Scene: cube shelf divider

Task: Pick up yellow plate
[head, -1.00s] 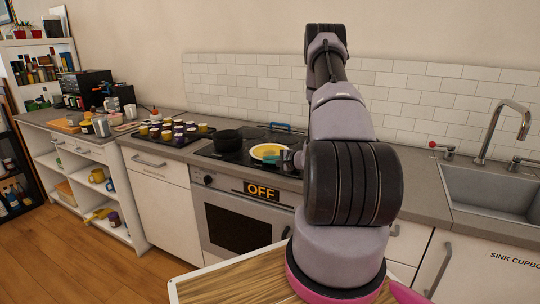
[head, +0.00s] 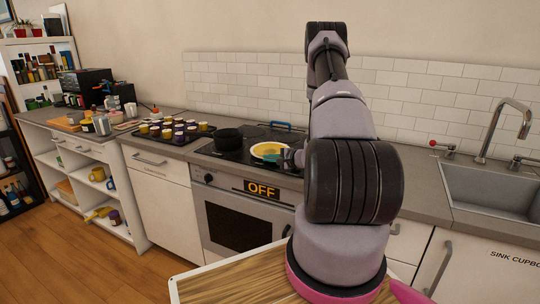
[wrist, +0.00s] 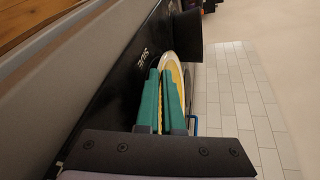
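In the head view my gripper (head: 290,156) is at the plate's right side, mostly hidden behind my arm.
A tray of several small cups (head: 174,130) is further left on the counter. The tiled wall (head: 240,85) rises behind. The sink (head: 490,190) is at the right.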

